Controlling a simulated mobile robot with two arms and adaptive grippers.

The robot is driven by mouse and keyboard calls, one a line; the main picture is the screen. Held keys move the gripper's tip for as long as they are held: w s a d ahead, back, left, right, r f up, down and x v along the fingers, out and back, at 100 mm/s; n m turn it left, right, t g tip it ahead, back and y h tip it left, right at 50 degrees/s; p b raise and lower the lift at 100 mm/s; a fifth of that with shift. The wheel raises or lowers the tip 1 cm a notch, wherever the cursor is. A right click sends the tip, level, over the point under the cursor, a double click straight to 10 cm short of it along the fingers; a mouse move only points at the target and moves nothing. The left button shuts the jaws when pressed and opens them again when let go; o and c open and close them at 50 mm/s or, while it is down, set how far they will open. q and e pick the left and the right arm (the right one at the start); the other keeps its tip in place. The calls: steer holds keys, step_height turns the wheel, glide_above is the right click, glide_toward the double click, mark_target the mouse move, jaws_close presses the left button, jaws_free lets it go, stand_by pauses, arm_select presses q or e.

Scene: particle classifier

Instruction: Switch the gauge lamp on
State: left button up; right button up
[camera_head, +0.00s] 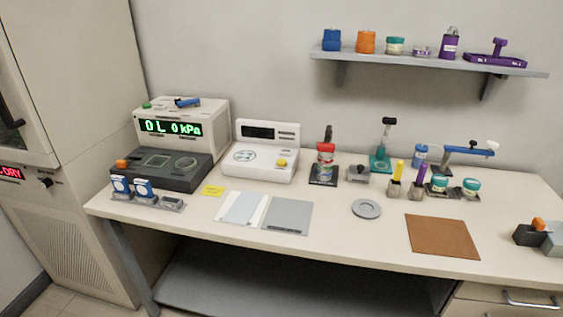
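A beige gauge box (215,118) stands at the back left of the bench. Its dark display (170,128) shows green lit characters that read roughly "0L 0 kPa". On its top are a small green knob or button (147,105) and a blue piece with a dark end (187,102), perhaps a lever. I cannot tell which part is the lamp or its switch. In front of the box is a dark grey unit (160,172) with an orange knob (122,163) at its back left corner. Neither of my grippers shows in the head view.
A white instrument (262,165) with a yellow button stands right of the gauge. Left is a tall beige cabinet (85,130) with a red display.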

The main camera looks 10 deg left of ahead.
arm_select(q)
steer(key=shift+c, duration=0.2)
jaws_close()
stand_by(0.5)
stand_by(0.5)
